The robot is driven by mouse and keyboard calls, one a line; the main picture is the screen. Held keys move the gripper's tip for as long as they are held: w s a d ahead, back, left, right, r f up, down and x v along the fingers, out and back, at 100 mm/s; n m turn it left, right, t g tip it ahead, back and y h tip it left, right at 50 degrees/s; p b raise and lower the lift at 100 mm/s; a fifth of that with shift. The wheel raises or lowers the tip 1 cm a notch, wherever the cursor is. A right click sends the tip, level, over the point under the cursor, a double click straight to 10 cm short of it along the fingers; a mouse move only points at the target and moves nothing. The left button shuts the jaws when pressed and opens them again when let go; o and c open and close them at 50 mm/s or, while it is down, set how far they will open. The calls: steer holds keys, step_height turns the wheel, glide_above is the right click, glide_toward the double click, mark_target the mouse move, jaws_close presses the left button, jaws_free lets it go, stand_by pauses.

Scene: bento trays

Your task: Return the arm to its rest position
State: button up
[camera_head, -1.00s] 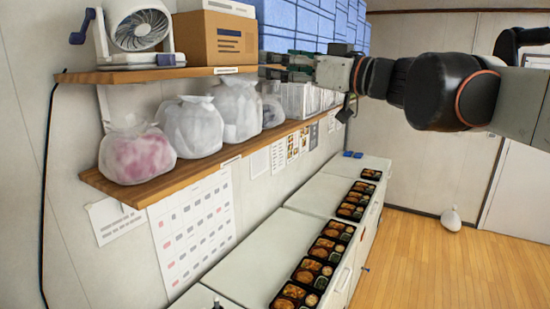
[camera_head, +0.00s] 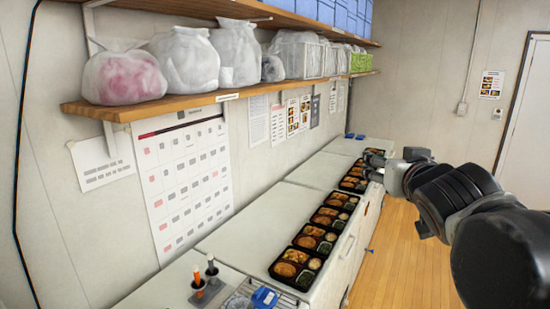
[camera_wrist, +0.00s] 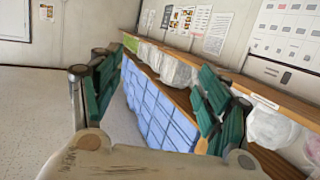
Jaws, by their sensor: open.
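My gripper (camera_head: 372,166) is at the end of my dark arm, at the right of the head view, in front of the far bento trays (camera_head: 354,180). In the wrist view my gripper (camera_wrist: 160,98) has its two green-padded fingers wide apart, with nothing held between them. My arm reaches in from the right edge of the head view, bent and lower than the shelves. The gap between the fingertips is too small to make out in the head view.
A row of black bento trays (camera_head: 296,264) lines the white counter's front edge. A wooden shelf (camera_head: 160,106) with white bags (camera_head: 186,60) runs along the left wall. A cup with tools (camera_head: 205,280) and a blue item (camera_head: 264,298) are at the near end. The floor (camera_head: 410,265) is clear.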

steer(key=s+a+f+g+b, duration=0.1)
steer(key=s+f, duration=0.5)
steer(key=f, duration=0.6)
steer(key=s+a+f+n+g+y+b, duration=0.1)
steer(key=s+f+g+b, duration=0.3)
steer(key=f, duration=0.8)
steer(key=s+a+f+g+y+b, duration=0.1)
steer(key=s+f+g+b, duration=0.2)
steer(key=f, duration=1)
steer(key=s+b, duration=0.3)
steer(key=s, duration=0.2)
steer(key=shift+a, duration=0.2)
